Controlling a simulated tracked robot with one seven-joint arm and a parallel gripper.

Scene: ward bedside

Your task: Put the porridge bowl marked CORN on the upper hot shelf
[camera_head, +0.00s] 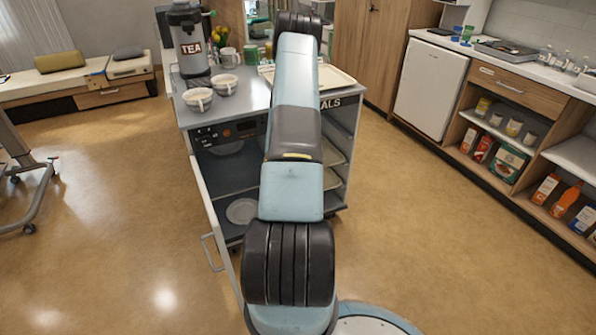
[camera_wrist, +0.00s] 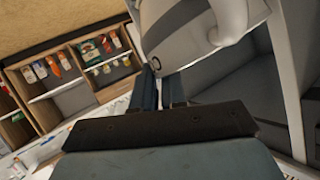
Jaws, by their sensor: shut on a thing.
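In the wrist view, my gripper (camera_wrist: 172,92) has its two fingers on a white bowl (camera_wrist: 185,40), which looks tilted in this view. A dark letter shows at the bowl's edge by the fingers; the full word is not readable. In the head view my arm hides the gripper and the held bowl. The cart (camera_head: 250,98) has an open hot compartment with an upper shelf (camera_head: 225,172). A pale dish (camera_head: 228,148) shows dimly on that shelf, and a round plate (camera_head: 241,210) lies lower down.
The compartment door (camera_head: 215,225) stands open at the left. On the cart top are two white bowls (camera_head: 197,99) (camera_head: 224,85), a TEA urn (camera_head: 188,45), mugs (camera_head: 228,57) and a tray (camera_head: 335,82). A counter with shelves (camera_head: 510,85) is at right. The floor beside the cart is clear.

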